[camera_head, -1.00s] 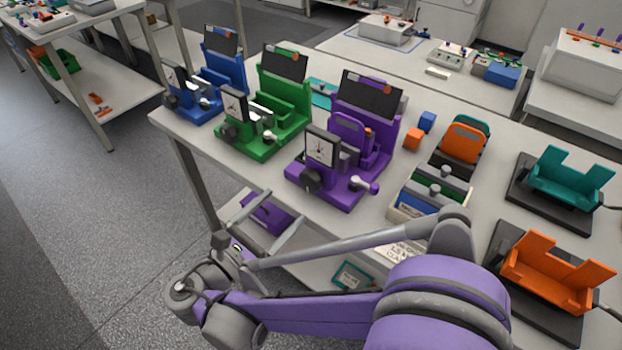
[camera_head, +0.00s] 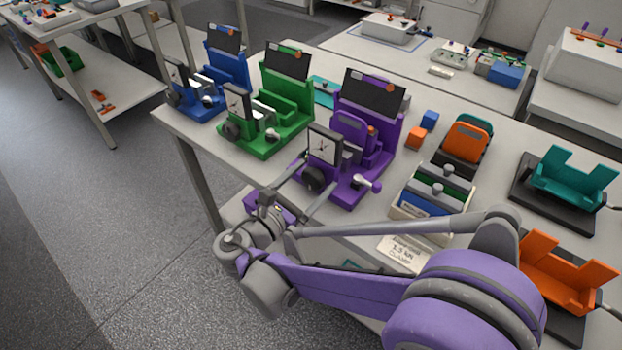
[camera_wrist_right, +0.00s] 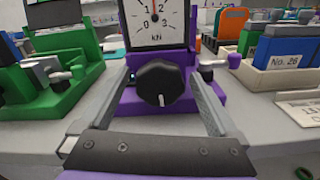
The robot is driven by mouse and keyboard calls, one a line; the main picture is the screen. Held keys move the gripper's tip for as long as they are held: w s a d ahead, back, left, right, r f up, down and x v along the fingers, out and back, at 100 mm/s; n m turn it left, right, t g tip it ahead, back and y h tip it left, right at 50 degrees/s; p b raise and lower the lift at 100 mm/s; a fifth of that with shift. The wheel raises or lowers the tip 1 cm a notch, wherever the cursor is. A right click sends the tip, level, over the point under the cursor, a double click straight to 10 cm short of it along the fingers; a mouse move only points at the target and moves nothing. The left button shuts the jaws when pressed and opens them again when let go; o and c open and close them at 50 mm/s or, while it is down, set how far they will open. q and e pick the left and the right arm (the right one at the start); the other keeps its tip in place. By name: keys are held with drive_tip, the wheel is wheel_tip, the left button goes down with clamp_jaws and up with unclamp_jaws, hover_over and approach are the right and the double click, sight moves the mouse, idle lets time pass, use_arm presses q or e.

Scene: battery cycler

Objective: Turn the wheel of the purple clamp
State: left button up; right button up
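The purple clamp (camera_head: 372,128) stands at the front edge of the table, with a dial gauge (camera_head: 324,146) and a black wheel (camera_head: 314,179) facing the edge. In the right wrist view the wheel (camera_wrist_right: 160,83) is a dark knob with a pale mark pointing down, below the kN gauge (camera_wrist_right: 154,22). My right gripper (camera_head: 319,175) is in front of the clamp, fingers pointing at it. In the wrist view this gripper (camera_wrist_right: 159,78) is open, and the wheel appears between its fingers with gaps on both sides. I cannot tell whether the fingertips reach its depth. My left gripper is out of view.
A green clamp (camera_head: 272,110) and a blue clamp (camera_head: 213,85) stand to the left. To the right are a box of cells (camera_head: 432,198) and an orange holder (camera_head: 560,270). A white label card (camera_head: 402,252) is at the table's front edge. A lever with a purple knob (camera_head: 374,186) is beside the wheel.

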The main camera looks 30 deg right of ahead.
drive_tip(key=c, duration=1.3)
drive_tip(key=shift+o, duration=0.2)
drive_tip(key=m, duration=0.3)
drive_tip(key=shift+m, duration=0.3)
drive_tip(key=o, duration=1.4)
drive_tip(key=shift+c, duration=0.2)
drive_tip(key=v, duration=1)
drive_tip(key=shift+s+a, duration=0.2)
drive_tip(key=shift+a, duration=0.15)
